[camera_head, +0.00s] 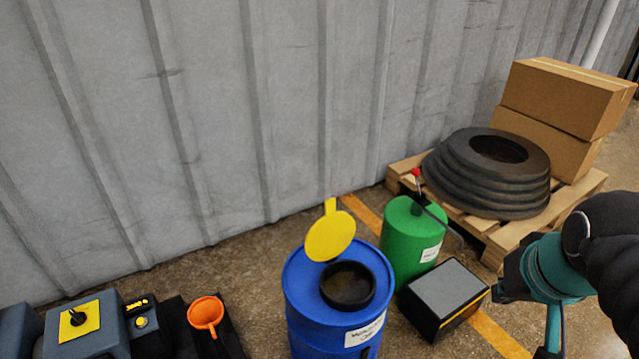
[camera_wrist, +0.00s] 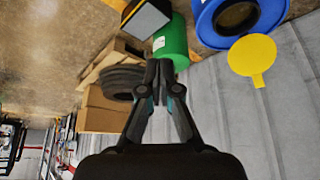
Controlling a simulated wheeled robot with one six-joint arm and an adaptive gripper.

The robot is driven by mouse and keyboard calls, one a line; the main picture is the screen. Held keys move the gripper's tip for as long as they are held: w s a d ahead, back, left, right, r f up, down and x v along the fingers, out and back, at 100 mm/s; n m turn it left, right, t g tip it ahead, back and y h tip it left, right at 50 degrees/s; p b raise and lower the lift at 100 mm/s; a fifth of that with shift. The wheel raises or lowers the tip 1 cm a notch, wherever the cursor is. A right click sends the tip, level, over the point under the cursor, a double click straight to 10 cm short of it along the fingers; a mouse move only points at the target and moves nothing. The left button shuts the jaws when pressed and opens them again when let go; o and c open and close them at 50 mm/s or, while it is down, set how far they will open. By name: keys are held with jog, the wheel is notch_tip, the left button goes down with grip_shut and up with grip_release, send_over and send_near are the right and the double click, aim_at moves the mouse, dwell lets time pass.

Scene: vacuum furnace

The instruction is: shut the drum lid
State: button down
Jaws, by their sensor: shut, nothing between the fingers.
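The blue drum (camera_head: 305,290) stands on the floor in the lower middle of the head view, with a dark round opening (camera_head: 347,287) in its top. Its yellow lid (camera_head: 330,236) stands open, raised at the back of the opening, with a tab at its top. In the wrist view the drum (camera_wrist: 208,22) is at the upper right and the lid (camera_wrist: 254,58) beside it. My gripper (camera_wrist: 158,72) is shut and empty in the wrist view, apart from the lid. In the head view my arm is at the right edge, and the fingertips cannot be made out clearly.
A green canister (camera_head: 402,240) with a red-topped part stands right of the drum. A black box with a grey top (camera_head: 445,288) sits before it. A pallet (camera_head: 590,186) bears black rings (camera_head: 450,185) and cardboard boxes (camera_head: 560,95). An orange funnel (camera_head: 206,312) is at left. A grey wall stands behind.

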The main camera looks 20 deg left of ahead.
jog(key=w+a+r+n+g+y, duration=0.1)
jog(key=w+a+r+n, duration=0.15)
jog(key=w+a, duration=0.55)
jog(key=w+a+r+n+g+y, duration=0.1)
jog(key=w+a+r+n, duration=0.15)
jog(key=w+a, duration=0.55)
jog(key=w+a+f+n+g+p, duration=0.1)
jog(key=w+a+f+n, duration=0.1)
jog(key=w+a, duration=0.5)
jog(key=w+a+f+n, duration=0.1)
jog(key=w+a+n, duration=0.1)
jog(key=a, duration=0.9)
notch_tip(320, 180, down, 10)
jog(key=b, duration=0.1)
jog(key=shift+s+d+r, duration=0.15)
jog(key=shift+s+r, duration=0.05)
